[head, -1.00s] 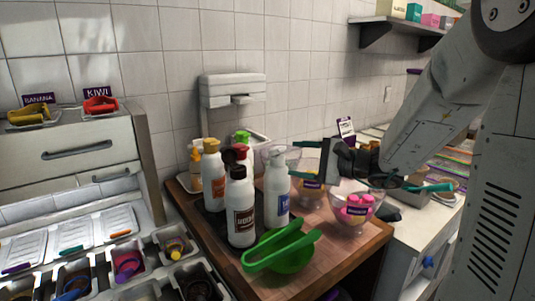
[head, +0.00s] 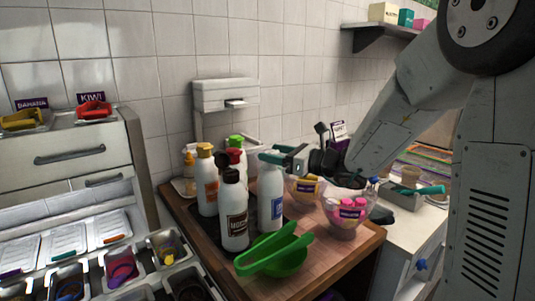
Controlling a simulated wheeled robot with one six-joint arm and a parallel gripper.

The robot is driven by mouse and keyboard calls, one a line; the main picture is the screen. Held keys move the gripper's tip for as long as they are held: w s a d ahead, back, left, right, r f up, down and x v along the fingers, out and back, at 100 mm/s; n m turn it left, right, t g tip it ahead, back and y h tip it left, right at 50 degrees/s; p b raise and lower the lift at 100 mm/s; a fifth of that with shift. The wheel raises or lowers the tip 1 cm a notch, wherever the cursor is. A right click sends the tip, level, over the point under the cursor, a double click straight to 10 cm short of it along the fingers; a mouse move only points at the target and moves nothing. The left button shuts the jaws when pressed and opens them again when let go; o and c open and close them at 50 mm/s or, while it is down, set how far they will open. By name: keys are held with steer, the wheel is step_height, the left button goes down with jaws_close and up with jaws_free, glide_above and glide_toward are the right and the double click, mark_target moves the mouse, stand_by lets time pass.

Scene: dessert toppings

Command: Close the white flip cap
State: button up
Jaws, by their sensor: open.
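A white bottle with a blue label (head: 271,198) stands upright at the right of the bottle group on the wooden counter. Its white top lies right beside and partly behind my gripper, so I cannot tell how the flip cap sits. My gripper (head: 275,153) reaches in from the right at the height of the bottle's top. Its green-tipped fingers are open and hold nothing. Whether a finger touches the cap is too small to tell.
A dark-capped bottle (head: 234,212), an orange-labelled bottle (head: 207,187) and a green-capped bottle (head: 237,153) stand close by. A green bowl-like tool (head: 277,252) lies in front. A glass bowl with pink pieces (head: 346,216) stands to the right.

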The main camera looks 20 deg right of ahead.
steer(key=shift+w+a, duration=0.45)
steer(key=shift+w, duration=0.1)
steer(key=c, duration=1)
steer(key=shift+s+d+f+t+y, duration=0.1)
steer(key=shift+f+t+y, duration=0.2)
steer(key=shift+t+y, duration=0.2)
steer(key=shift+s+d+f+t+y, duration=0.1)
steer(key=shift+s+d+t+y, duration=0.05)
steer(key=shift+t+y, duration=0.5)
steer(key=o, duration=1)
